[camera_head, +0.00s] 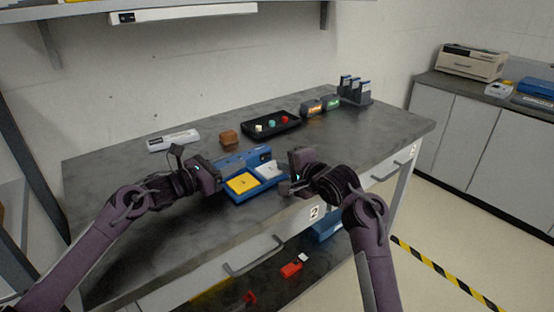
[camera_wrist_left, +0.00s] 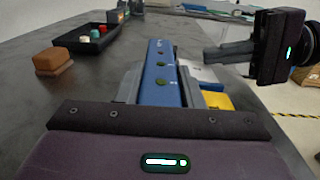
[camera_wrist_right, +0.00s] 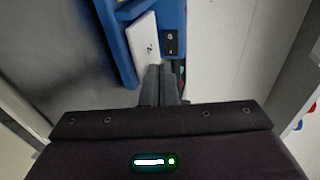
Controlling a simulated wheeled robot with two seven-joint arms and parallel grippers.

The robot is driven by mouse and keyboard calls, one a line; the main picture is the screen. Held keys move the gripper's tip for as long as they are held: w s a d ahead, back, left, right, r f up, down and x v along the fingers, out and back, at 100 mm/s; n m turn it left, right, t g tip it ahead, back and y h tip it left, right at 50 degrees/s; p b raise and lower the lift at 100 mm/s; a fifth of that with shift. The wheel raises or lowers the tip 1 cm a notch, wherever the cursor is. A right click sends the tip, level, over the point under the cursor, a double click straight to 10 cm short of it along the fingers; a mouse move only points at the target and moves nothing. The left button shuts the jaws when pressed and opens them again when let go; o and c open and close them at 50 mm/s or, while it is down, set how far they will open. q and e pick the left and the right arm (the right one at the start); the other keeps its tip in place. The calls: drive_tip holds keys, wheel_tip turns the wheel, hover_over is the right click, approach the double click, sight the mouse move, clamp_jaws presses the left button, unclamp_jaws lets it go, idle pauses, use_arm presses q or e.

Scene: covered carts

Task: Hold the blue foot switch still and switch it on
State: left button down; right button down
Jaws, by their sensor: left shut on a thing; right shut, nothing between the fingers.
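The blue foot switch (camera_head: 233,162) lies on the grey bench, with a yellow pedal (camera_head: 243,183) on the left and a white pedal (camera_head: 268,170) on the right. My left gripper (camera_head: 220,172) is shut on the left end of its raised blue back housing (camera_wrist_left: 160,80), one finger on each side. My right gripper (camera_head: 287,186) is shut and empty at the right side of the switch. In the right wrist view its fingertips (camera_wrist_right: 160,72) are at the end of the white pedal (camera_wrist_right: 146,40); I cannot tell whether they touch it.
Behind the switch are a brown block (camera_head: 229,137), a black tray (camera_head: 271,125) with coloured buttons, and a white device (camera_head: 173,140). Orange and green labelled boxes (camera_head: 312,108) stand further right. The bench's front edge is close in front of the switch.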

sight(270, 156)
drive_tip(key=shift+w+a, duration=0.45)
drive_tip(key=shift+w, duration=0.4)
drive_tip(key=shift+w+a, duration=0.45)
drive_tip(key=shift+w, duration=0.35)
drive_tip(key=shift+w+a+r, duration=0.1)
drive_tip(key=shift+w, duration=0.3)
drive_tip(key=shift+s, duration=0.1)
use_arm(q)
drive_tip(key=shift+d, duration=0.1)
use_arm(e)
drive_tip(key=shift+s+a, duration=0.55)
drive_tip(key=shift+a, duration=0.05)
